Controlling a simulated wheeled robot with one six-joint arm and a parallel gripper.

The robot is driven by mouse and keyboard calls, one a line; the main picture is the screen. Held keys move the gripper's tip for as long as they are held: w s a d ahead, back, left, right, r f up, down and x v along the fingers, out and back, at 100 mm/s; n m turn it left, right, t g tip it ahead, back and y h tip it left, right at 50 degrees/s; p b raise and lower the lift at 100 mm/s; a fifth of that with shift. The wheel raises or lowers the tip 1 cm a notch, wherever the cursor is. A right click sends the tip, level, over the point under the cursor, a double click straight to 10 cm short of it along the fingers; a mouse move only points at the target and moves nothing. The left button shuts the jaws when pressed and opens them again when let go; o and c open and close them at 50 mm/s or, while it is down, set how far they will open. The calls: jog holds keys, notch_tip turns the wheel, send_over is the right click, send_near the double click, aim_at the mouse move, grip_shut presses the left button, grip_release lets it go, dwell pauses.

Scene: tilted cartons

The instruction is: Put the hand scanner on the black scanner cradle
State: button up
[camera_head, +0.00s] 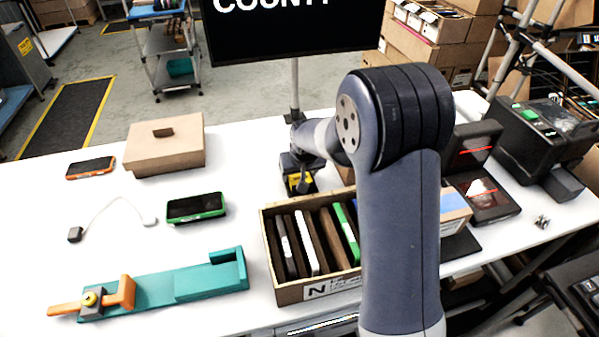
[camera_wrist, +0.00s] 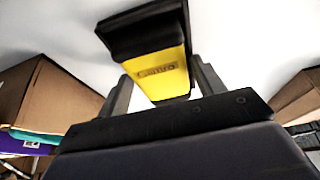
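The hand scanner (camera_wrist: 162,75) has a yellow body and a black head. In the wrist view it sits between the two fingers of my gripper (camera_wrist: 165,82), which appear to press on its sides. In the head view the scanner (camera_head: 298,182) shows as a small yellow and black shape below my gripper (camera_head: 303,160), behind the carton of upright devices. Whether it touches the table there is unclear. I cannot pick out the black scanner cradle for certain. A flat black piece (camera_head: 461,245) lies right of my arm, partly hidden by it.
An open carton (camera_head: 284,296) of upright devices stands in front of my gripper. Black devices with red lines (camera_head: 487,203) and a label printer (camera_head: 541,135) stand at right. A closed carton (camera_head: 165,150), handhelds (camera_head: 196,207) and a teal fixture (camera_head: 190,285) occupy the left. A dark monitor (camera_head: 292,32) hangs behind.

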jog(key=o, duration=0.3)
jog(key=shift+r, duration=0.25)
jog(key=v, duration=1.1)
jog(key=shift+r, duration=0.4)
jog(key=shift+s+d, duration=0.1)
